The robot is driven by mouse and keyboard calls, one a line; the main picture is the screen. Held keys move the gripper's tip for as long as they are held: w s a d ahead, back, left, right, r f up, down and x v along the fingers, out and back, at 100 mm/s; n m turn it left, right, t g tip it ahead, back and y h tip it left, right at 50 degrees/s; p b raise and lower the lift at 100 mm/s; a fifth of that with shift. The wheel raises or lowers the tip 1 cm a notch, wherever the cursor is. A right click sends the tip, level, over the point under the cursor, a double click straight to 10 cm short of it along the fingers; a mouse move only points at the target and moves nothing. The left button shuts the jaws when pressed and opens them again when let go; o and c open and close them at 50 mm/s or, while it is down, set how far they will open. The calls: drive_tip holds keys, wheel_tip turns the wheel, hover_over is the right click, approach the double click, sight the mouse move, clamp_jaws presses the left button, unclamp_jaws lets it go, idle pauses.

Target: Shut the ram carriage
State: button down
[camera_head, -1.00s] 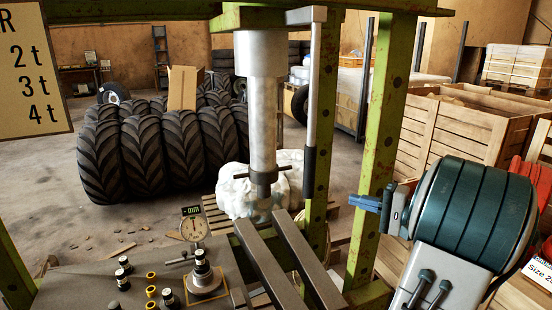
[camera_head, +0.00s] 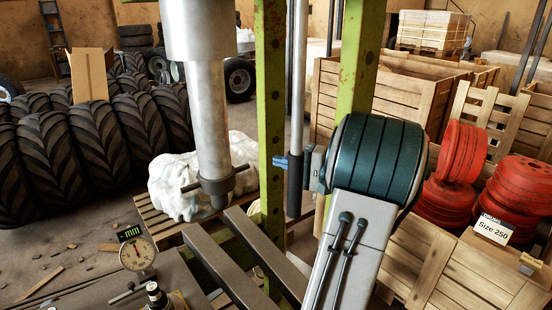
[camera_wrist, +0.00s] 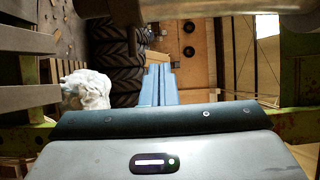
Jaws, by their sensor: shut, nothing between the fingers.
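The press ram (camera_head: 208,110) is a thick grey metal cylinder hanging from the carriage above; its upper end is cut off. A slim grey upright handle (camera_head: 299,70) with a dark grip stands to its right, just right of a green post. My gripper (camera_head: 281,162) is shut and empty, its blue fingers pointing left. The dark grip crosses in front of the fingers; I cannot tell whether they touch.
Green posts (camera_head: 270,100) and (camera_head: 362,60) frame the press, close to my arm. Two dark steel beams (camera_head: 228,268) lie below the ram. A dial gauge (camera_head: 136,254) stands at lower left.

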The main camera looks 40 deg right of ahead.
drive_tip(key=w+a+p, duration=0.3)
drive_tip(key=w+a, duration=0.4)
drive_tip(key=w, duration=0.1)
drive_tip(key=shift+a, duration=0.15)
drive_tip(key=shift+a, duration=0.1)
